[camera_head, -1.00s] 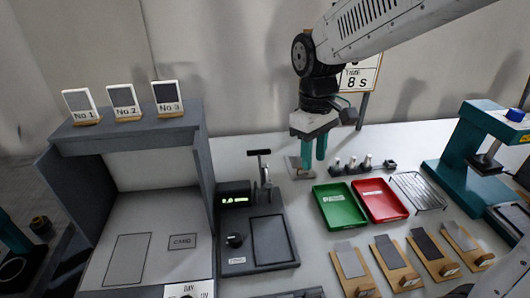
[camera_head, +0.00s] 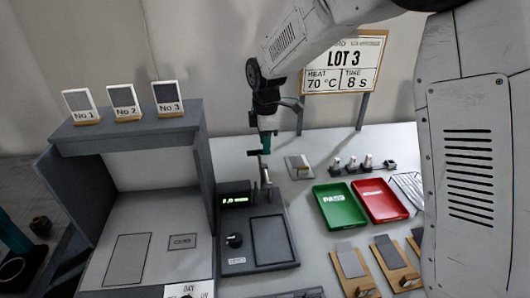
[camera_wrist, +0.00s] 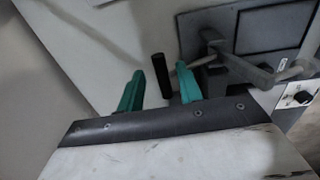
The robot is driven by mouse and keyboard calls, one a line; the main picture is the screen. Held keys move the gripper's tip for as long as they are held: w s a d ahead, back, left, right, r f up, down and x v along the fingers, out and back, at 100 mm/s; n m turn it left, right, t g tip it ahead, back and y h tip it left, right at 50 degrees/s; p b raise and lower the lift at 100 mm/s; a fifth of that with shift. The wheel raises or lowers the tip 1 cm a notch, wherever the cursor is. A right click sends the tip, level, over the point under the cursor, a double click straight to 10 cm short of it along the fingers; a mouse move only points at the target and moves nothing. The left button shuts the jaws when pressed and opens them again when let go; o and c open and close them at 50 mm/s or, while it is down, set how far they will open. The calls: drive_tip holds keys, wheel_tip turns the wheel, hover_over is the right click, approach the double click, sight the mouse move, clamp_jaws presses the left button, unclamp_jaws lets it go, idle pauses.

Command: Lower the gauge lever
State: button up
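The gauge (camera_head: 232,262) is a dark unit with a green-lit display, a knob and a flat plate. Its lever (camera_head: 263,178) stands upright at the back, topped by a black crossbar handle (camera_head: 256,153). My gripper (camera_head: 266,141) points down at the handle, its teal fingers overlapping it in the head view. In the wrist view my gripper (camera_wrist: 160,74) is open, and the black handle (camera_wrist: 161,76) shows between the two fingers, with gaps on both sides. The grey lever arm (camera_wrist: 240,62) and gauge plate (camera_wrist: 275,28) show to the right. I cannot tell whether anything touches.
A grey booth (camera_head: 58,170) with numbered sample cards stands left of the gauge. A green tray (camera_head: 340,218) and a red tray (camera_head: 382,212) lie to the right, with wooden sample boards in front. A lot sign (camera_head: 345,65) stands behind.

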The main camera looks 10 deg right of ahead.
drive_tip(key=shift+w+f, duration=0.15)
drive_tip(key=shift+f, duration=1.95)
clamp_jaws()
